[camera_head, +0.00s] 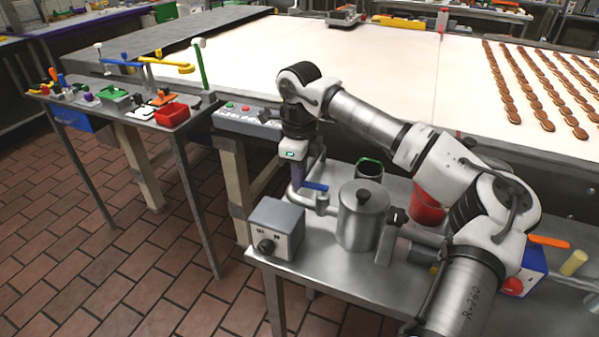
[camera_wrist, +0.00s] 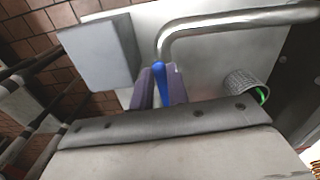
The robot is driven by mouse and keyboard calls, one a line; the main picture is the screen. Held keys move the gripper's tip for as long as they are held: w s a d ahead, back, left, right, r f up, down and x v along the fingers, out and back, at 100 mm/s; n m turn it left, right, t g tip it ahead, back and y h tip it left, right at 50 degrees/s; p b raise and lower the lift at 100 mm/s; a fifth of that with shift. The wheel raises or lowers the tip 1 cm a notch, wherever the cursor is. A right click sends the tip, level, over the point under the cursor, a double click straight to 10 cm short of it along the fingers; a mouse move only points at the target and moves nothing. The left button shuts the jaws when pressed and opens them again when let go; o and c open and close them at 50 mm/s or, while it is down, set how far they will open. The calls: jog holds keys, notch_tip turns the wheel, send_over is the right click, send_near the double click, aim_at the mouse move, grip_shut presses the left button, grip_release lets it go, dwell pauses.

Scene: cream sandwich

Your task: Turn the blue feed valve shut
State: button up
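The blue feed valve handle (camera_head: 316,186) sits on a grey metal pipe beside the steel pot, over the side table. In the head view its free end meets my gripper (camera_head: 301,178), which points down from above. In the wrist view the blue handle (camera_wrist: 162,84) lies between the two purple fingers of my gripper (camera_wrist: 161,80). Both fingers appear to be against its sides, so my gripper looks shut on it. The lower part of the handle is hidden by the gripper body in the wrist view.
A grey box with a black knob (camera_head: 278,227) stands left of the pipe. A lidded steel pot (camera_head: 362,215) is close on the right, with a dark cup (camera_head: 369,170) and red bucket (camera_head: 428,204) beyond. The conveyor (camera_head: 400,85) lies behind.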

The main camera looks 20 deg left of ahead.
grip_shut()
jog(key=s+d+n+b, duration=0.1)
jog(key=n, duration=0.3)
jog(key=s+d+n+b, duration=0.1)
jog(key=s+n, duration=0.1)
jog(key=n, duration=0.2)
jog(key=s+d+n+b, duration=0.1)
jog(key=n+b, duration=0.1)
jog(key=n, duration=0.2)
jog(key=shift+s+d+n, duration=0.1)
jog(key=shift+s+n, duration=0.2)
jog(key=shift+s, duration=0.1)
jog(key=shift+s+d+n+b, duration=0.2)
jog(key=shift+d+n, duration=0.35)
jog(key=shift+n, duration=0.6)
jog(key=shift+s+d+n+b, duration=0.15)
jog(key=shift+d+n, duration=0.4)
jog(key=shift+n, duration=0.6)
jog(key=shift+w, duration=0.1)
